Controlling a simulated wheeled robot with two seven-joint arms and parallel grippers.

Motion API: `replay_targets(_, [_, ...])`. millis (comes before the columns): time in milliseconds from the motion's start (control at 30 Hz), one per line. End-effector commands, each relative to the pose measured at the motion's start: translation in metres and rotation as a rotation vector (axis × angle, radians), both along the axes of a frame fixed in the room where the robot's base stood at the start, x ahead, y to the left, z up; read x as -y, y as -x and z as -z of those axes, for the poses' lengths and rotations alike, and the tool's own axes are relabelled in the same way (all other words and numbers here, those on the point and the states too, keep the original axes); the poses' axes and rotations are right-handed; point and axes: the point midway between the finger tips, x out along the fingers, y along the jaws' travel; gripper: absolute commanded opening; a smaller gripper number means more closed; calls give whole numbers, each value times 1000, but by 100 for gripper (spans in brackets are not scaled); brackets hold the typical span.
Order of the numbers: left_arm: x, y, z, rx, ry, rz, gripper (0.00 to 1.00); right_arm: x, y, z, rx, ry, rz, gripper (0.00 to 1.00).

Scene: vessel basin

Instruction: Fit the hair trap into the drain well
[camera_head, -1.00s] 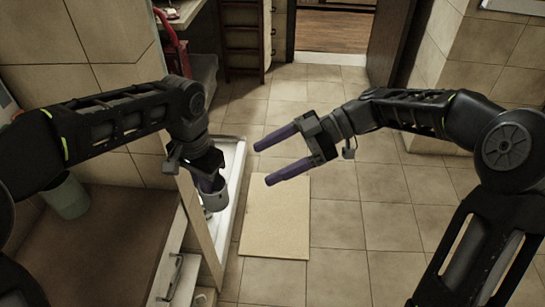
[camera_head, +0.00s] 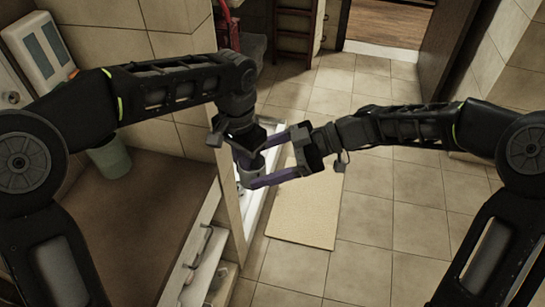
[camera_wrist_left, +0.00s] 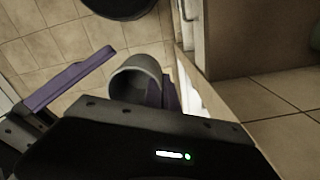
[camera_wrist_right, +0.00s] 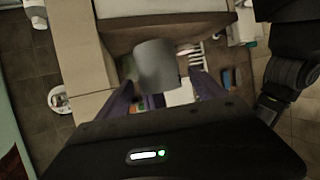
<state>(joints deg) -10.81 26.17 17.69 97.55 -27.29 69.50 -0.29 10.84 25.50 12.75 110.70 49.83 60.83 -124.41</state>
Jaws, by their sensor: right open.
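The hair trap, a grey open cup (camera_head: 247,166), hangs from my left gripper (camera_head: 246,155). I cannot make out the drain well in any view.
A white basin edge (camera_head: 262,200) lies below the grippers, beside a cabinet with a brown top (camera_head: 130,215). A beige mat (camera_head: 306,215) lies on the tiled floor. A green bin (camera_head: 109,158) stands at the left. The floor to the right is clear.

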Motion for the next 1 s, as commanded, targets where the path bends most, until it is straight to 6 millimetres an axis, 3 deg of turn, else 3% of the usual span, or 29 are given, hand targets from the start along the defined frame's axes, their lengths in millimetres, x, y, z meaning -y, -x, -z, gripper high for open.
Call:
replay_targets(233, [0,0,0,0,0,0,0,0,0,0,0,0,0,77])
replay_targets(1000, [0,0,0,0,0,0,0,0,0,0,0,0,-1,14])
